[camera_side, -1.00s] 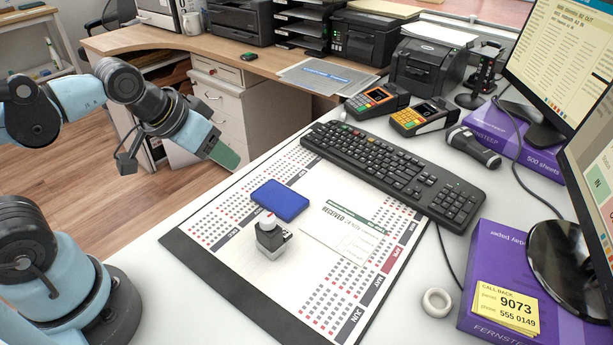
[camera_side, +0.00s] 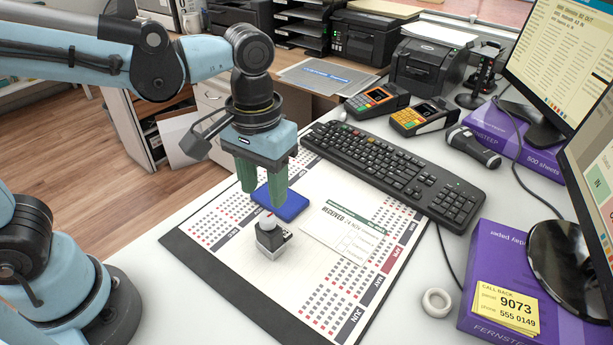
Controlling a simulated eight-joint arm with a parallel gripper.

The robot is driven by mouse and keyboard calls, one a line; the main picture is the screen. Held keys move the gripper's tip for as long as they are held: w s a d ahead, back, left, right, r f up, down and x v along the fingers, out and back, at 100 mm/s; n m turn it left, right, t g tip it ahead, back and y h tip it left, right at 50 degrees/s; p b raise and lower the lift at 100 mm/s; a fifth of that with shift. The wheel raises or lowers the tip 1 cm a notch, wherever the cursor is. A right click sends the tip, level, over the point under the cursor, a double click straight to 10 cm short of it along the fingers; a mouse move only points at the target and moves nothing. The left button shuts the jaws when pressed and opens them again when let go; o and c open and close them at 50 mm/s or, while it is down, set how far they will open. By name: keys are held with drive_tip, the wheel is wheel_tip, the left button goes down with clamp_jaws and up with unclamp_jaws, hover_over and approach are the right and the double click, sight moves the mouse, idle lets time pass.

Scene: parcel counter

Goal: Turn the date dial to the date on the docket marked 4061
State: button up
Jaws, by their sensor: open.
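A blue pad (camera_side: 291,207) lies just behind the stamp, partly hidden by my gripper. My gripper (camera_side: 263,197) points down with green fingers apart and empty, above and slightly behind the stamp, not touching it. The date dial's setting is too small to read.
A black keyboard (camera_side: 395,172) lies behind the mat. A white ring (camera_side: 436,303) and yellow call-back note (camera_side: 506,303) are at front right. The mat's front is clear.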

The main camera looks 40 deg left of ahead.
sight(267, 217)
drive_tip(key=shift+f, duration=3.2)
drive_tip(key=c, duration=0.7)
drive_tip(key=shift+c, duration=0.2)
drive_tip(key=m, duration=1.2)
